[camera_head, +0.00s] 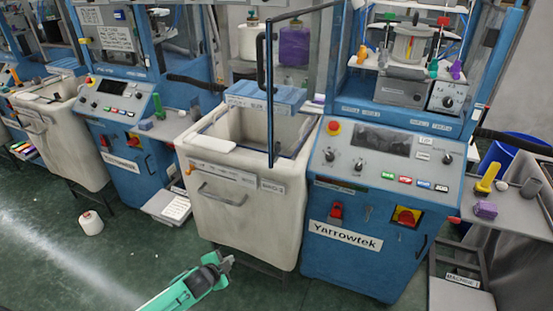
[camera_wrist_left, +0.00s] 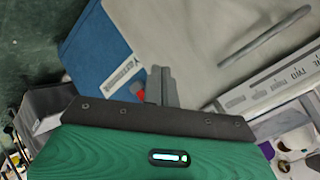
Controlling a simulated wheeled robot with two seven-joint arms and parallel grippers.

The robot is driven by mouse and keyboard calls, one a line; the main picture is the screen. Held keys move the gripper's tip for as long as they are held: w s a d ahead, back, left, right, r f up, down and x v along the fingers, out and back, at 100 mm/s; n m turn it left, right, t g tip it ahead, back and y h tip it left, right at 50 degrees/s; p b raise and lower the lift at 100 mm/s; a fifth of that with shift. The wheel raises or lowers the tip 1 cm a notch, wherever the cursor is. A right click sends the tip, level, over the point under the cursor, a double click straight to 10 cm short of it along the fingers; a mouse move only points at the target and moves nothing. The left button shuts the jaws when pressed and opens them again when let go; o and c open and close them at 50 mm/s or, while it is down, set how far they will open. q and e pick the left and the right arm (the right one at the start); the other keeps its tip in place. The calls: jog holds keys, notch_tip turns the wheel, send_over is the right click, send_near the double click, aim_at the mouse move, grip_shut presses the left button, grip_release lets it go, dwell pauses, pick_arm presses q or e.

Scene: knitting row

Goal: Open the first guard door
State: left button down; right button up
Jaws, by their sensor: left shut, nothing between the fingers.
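A guard door (camera_head: 270,90) with a thin dark-blue frame and clear panel hangs on the left side of the nearest blue machine (camera_head: 360,210), labelled Yarrowtek. It stands swung out at an angle, its free edge over the cream bin (camera_head: 222,205). A dark upright handle (camera_head: 260,60) is on that free edge. My left gripper (camera_head: 228,263), on a green arm, is shut and empty, low in front of the bin and well below and apart from the door. Its fingers (camera_wrist_left: 160,82) also show in the left wrist view. My right gripper is out of view.
A second blue machine (camera_head: 122,110) stands to the left with another cream bin (camera_head: 62,130). A white spool (camera_head: 90,222) lies on the green floor. A grey side table (camera_head: 510,205) holds a yellow tool at right. Floor at front left is clear.

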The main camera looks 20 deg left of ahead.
pick_arm(q)
jog(key=w+d+r+m+t+h, duration=0.1)
jog(key=w+d+r+m, duration=0.1)
jog(key=r, duration=0.6)
jog(key=w+d+r+m+t+h, duration=0.1)
jog(key=w+r, duration=0.2)
jog(key=r, duration=0.5)
jog(key=m+t+h+p, duration=0.25)
jog(key=m+h, duration=0.25)
jog(key=m, duration=0.4)
send_near(275, 153)
jog(key=s+d+r+b, duration=0.1)
jog(key=s+d+r, duration=0.25)
jog(key=d, duration=0.25)
jog(key=r+p+x, duration=0.1)
jog(key=p+x, duration=0.4)
jog(key=x, duration=0.4)
jog(key=a, duration=0.1)
jog(key=a+f+p, duration=0.1)
jog(key=a, duration=0.1)
jog(key=shift+w+a+f+t, duration=0.2)
jog(key=shift+a+t, duration=0.05)
jog(key=shift+a, duration=0.1)
jog(key=shift+a, duration=0.1)
